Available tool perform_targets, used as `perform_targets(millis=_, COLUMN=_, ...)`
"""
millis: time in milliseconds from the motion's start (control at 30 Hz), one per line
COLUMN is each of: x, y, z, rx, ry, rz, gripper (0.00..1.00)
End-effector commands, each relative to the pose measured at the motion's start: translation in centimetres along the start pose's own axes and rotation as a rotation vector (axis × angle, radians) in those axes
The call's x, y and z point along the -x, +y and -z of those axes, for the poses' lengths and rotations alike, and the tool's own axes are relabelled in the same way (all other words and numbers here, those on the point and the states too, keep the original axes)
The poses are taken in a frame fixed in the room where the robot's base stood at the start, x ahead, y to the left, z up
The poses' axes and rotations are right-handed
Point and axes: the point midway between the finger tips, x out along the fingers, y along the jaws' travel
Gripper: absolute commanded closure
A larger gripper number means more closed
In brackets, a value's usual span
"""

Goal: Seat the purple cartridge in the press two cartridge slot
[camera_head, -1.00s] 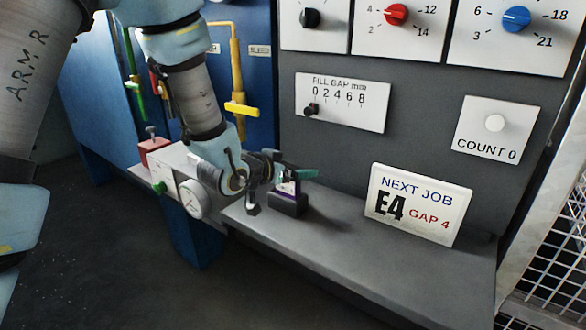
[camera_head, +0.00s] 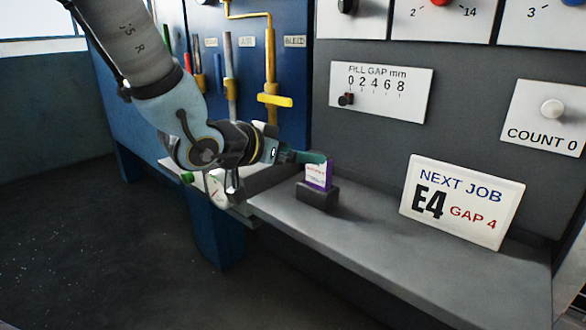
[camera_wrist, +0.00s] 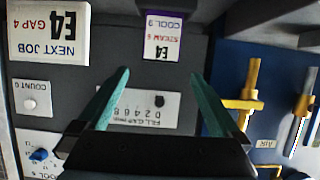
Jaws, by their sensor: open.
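The purple cartridge (camera_head: 329,174), with a white printed label, stands upright in a dark block (camera_head: 318,196) on the grey shelf. In the wrist view the cartridge (camera_wrist: 178,36) shows upside down, its label reading E4, STEAM 6 and COOL 9. My gripper (camera_head: 312,157) is open, with teal fingers at the cartridge's upper left in the head view. In the wrist view the gripper (camera_wrist: 160,73) is empty and the cartridge lies beyond the gap between the fingertips. Neither view shows a marking for press two or an empty cartridge slot.
A NEXT JOB card (camera_head: 463,203) reading E4 GAP 4 leans on the grey panel at right. The fill gap slider plate (camera_head: 381,92) is above the shelf. A yellow valve handle (camera_head: 275,101) stands behind my wrist. The shelf's front is clear.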

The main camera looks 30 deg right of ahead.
Motion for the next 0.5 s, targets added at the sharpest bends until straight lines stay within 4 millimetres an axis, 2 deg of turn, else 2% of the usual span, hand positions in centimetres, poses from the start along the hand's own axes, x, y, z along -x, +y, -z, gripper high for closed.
perform_targets(millis=500, x=0.98, y=-0.21, z=-0.18, rx=-0.002, ry=-0.005, rz=0.012, gripper=0.00)
